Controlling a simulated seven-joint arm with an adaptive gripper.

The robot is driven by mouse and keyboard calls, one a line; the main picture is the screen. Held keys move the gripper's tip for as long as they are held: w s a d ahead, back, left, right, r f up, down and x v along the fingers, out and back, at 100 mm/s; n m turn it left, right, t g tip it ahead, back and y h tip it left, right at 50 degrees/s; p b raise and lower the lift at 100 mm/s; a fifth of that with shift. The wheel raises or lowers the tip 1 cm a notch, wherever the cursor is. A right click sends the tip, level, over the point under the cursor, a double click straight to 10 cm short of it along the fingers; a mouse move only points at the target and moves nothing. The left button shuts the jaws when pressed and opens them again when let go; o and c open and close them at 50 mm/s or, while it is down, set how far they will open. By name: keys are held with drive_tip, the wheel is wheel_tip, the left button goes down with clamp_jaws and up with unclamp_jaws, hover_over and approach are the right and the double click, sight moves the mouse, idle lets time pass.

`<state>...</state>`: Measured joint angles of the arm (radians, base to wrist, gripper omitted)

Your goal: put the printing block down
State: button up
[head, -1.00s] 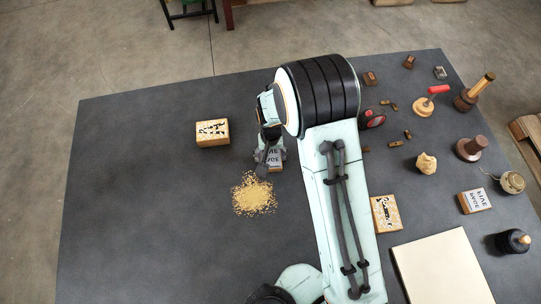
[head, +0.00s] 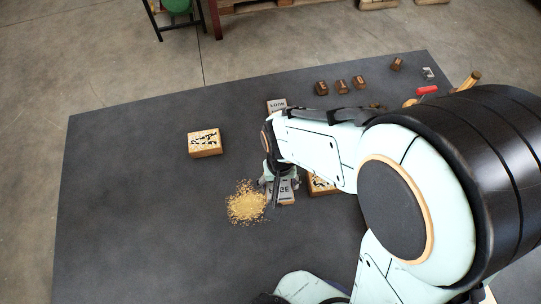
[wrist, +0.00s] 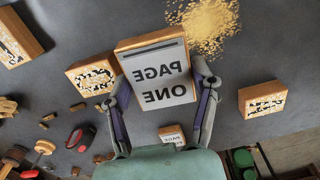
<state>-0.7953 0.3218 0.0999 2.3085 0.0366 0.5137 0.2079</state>
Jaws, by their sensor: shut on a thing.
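The printing block (wrist: 160,75), wood-edged with a pale face reading PAGE ONE in mirror writing, sits between the two fingers of my gripper (wrist: 158,85) in the wrist view. The fingers are shut on its sides. In the head view, the block (head: 284,193) shows partly beneath my gripper (head: 274,180), just right of a pile of yellow grains (head: 246,203). My gripper hides part of it. Whether its underside touches the dark table (head: 130,220) cannot be told.
A wooden block with black marks (head: 205,142) lies to the left. Another block (head: 321,183) lies close on the right, partly behind my arm. A lettered block (head: 277,105) lies farther back. Small dark stamps (head: 341,87) stand at the back right. The table's left part is clear.

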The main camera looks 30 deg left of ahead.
drive_tip(key=w+d+r+m, duration=0.1)
drive_tip(key=w+d+m, duration=0.15)
drive_tip(key=d, duration=0.75)
drive_tip(key=w+d+r+m, duration=0.1)
drive_tip(key=d+m, duration=0.3)
drive_tip(key=d, duration=0.6)
drive_tip(key=s+d+m, duration=0.3)
drive_tip(key=d+m, duration=0.2)
drive_tip(key=d, duration=0.4)
drive_tip(key=s+d+m, duration=0.3)
drive_tip(key=d+m, duration=0.2)
drive_tip(key=d, duration=0.3)
drive_tip(key=w+d+f, duration=0.2)
drive_tip(key=w+d, duration=0.1)
drive_tip(key=w+d+f, duration=0.2)
drive_tip(key=d+f, duration=0.1)
drive_tip(key=w+d+f, duration=0.3)
drive_tip(key=shift+w+d, duration=0.25)
drive_tip(key=shift+w, duration=0.05)
drive_tip(key=shift+w+d+f, duration=0.15)
drive_tip(key=shift+f, duration=0.15)
drive_tip(key=shift+w+d+f, duration=0.1)
drive_tip(key=shift+d+f, duration=0.05)
drive_tip(key=shift+f, duration=1.6)
